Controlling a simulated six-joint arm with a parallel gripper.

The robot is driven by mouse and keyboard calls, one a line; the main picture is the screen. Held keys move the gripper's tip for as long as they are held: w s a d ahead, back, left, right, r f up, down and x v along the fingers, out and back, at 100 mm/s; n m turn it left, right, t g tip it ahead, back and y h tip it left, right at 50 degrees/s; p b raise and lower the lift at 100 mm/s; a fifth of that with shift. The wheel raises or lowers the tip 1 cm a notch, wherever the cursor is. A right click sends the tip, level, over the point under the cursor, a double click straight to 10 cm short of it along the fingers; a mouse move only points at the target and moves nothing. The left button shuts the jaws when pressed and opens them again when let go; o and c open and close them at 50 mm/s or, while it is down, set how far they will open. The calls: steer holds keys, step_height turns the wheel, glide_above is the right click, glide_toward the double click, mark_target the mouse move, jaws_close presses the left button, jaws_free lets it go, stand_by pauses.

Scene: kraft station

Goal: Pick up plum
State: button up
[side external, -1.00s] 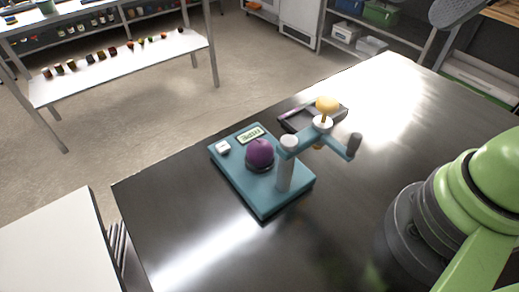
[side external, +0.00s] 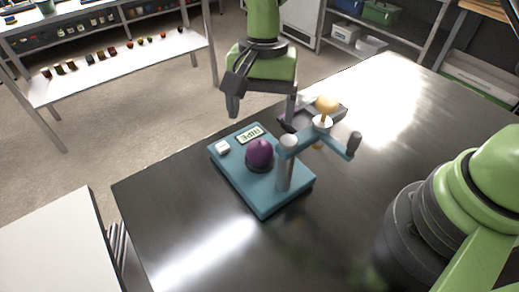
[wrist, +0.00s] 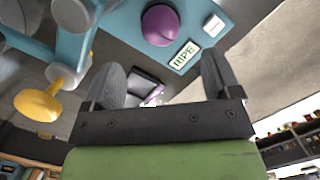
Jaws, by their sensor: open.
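The plum also shows in the wrist view (wrist: 160,25), near the top and beyond my fingers. My gripper (side external: 262,116) is open and empty, above and behind the plum in the side view, apart from it. In the wrist view my gripper's two fingers (wrist: 163,75) are spread wide, with nothing between them.
A RIPE label (side external: 249,134) and a white block (side external: 222,147) lie on the plate. A dark tray (side external: 332,113) stands behind.

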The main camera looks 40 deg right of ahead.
mark_target(260, 141)
steer(key=f, duration=0.5)
steer(key=s+a+f, duration=0.1)
steer(key=f, duration=0.2)
steer(key=shift+c, duration=0.2)
steer(key=c, duration=1)
